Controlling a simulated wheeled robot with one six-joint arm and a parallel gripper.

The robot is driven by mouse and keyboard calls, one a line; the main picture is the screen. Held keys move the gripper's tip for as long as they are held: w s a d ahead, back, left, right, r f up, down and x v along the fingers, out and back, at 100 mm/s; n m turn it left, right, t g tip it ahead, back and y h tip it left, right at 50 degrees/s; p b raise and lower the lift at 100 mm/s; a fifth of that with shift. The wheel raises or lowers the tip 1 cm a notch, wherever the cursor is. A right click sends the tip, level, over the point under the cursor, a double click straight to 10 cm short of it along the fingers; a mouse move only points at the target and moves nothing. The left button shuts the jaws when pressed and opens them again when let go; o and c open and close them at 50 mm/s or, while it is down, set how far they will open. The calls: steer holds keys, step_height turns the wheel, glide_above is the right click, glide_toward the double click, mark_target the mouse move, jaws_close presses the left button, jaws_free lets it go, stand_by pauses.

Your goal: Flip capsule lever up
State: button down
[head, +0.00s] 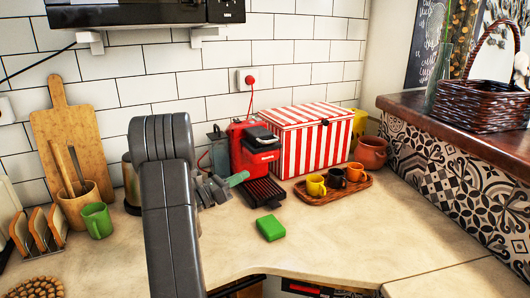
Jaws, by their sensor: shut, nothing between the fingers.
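A red capsule coffee machine (250,150) stands on the counter against the tiled wall, left of a striped box. A dark grey lever piece (262,137) sits at the top of its front. Whether it is raised or lowered is hard to tell at this size. A black drip tray (264,190) extends at the machine's base. My gripper (222,187) is shut and empty, in front of and left of the machine, low in the picture relative to the lever. It appears apart from the lever. My arm hides part of the counter to the left.
A red-and-white striped box (312,140) stands right of the machine. A wooden tray (333,192) holds small cups. A green block (271,228) lies in front. A green mug (97,220) and utensil holder (82,205) stand left. The front right counter is clear.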

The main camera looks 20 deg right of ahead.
mark_target(262, 137)
steer(key=w+d+r+p, duration=0.2)
steer(key=d+r, duration=0.4)
steer(key=d, duration=0.3)
steer(key=shift+d+r+p, duration=0.15)
steer(key=shift+d+p, duration=0.1)
steer(key=shift+p, duration=0.2)
steer(key=shift+r, duration=0.1)
